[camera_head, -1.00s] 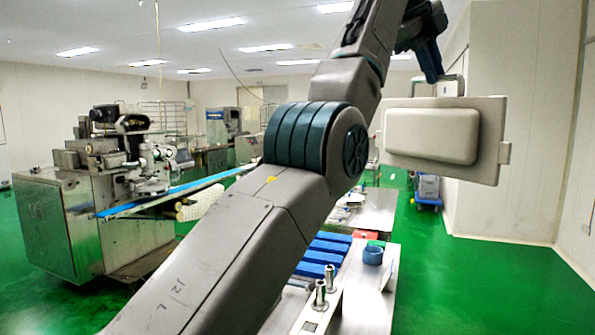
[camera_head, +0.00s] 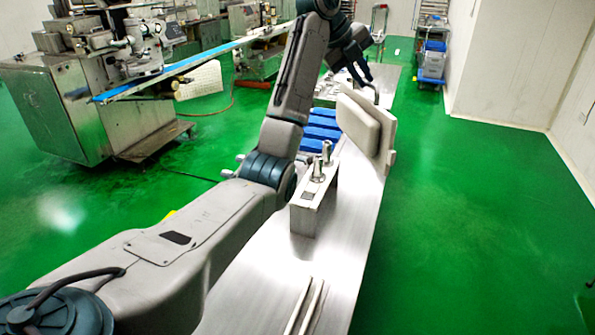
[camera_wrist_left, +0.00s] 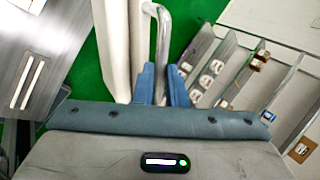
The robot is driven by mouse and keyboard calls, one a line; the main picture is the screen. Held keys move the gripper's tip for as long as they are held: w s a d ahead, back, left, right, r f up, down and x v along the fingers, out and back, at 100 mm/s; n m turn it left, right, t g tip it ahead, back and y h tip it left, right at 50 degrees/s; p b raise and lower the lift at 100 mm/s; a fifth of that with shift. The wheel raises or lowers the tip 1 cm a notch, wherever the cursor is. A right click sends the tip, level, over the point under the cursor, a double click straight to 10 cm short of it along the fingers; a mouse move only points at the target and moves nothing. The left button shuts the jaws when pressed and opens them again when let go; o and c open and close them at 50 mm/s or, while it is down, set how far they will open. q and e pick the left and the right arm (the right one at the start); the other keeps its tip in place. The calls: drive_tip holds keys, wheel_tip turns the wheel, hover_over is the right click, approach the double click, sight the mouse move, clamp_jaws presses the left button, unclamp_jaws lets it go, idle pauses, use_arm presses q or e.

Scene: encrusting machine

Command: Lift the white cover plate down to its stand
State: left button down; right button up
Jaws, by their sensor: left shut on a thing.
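The white cover plate (camera_head: 362,124) hangs tilted over the right edge of the steel table, its raised pad facing left. My left gripper (camera_head: 364,78) is above it, shut on the plate's metal handle. In the left wrist view the gripper's blue fingers (camera_wrist_left: 164,86) close around the bent handle (camera_wrist_left: 163,45), and the plate (camera_wrist_left: 115,45) shows nearly edge-on beside it. Two pale parallel bars (camera_head: 305,306) lie at the near end of the table and may be the stand. Similar bars show in the left wrist view (camera_wrist_left: 32,84). My right gripper is out of view.
The steel table (camera_head: 255,285) runs away from me. On it a metal block with two upright posts (camera_head: 305,212) stands left of the plate, with blue blocks (camera_head: 322,128) behind. The encrusting machine (camera_head: 80,100) is at left.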

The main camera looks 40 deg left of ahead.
use_arm(q)
drive_tip(key=s+d+f+m+g+h, duration=0.1)
drive_tip(key=s+f+m+g, duration=0.1)
drive_tip(key=s+f, duration=1.1)
drive_tip(key=s+d+f+m+g+h, duration=0.1)
drive_tip(key=s+f+m, duration=0.4)
drive_tip(key=s+f, duration=0.8)
drive_tip(key=s+d+g, duration=0.1)
drive_tip(key=s, duration=0.4)
drive_tip(key=shift+s+d+m+p, duration=0.3)
drive_tip(key=shift+p, duration=0.1)
drive_tip(key=shift+s, duration=0.15)
drive_tip(key=shift+f, duration=0.1)
